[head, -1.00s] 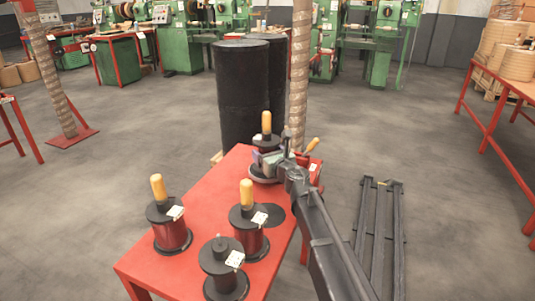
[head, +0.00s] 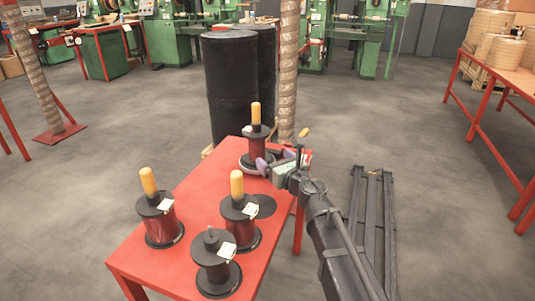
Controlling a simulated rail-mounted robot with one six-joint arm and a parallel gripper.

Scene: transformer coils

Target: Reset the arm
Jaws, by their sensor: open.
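My arm reaches in from the lower right. My gripper (head: 268,166) is at the far right edge of the red table (head: 192,192), beside the far coil (head: 257,146). The jaws are open and point left; whether they touch that coil is hard to tell. The far coil stands upright with a yellow handle on top. Three more coils stand nearer: a left one (head: 160,222) and a middle one (head: 240,224) with yellow handles, and a front one (head: 215,266) without a yellow handle. Each carries a white tag.
Black drums (head: 232,90) and a wrapped post (head: 288,75) stand behind the table. A dark metal frame (head: 374,215) lies on the floor at right. Green machines (head: 163,32) line the back.

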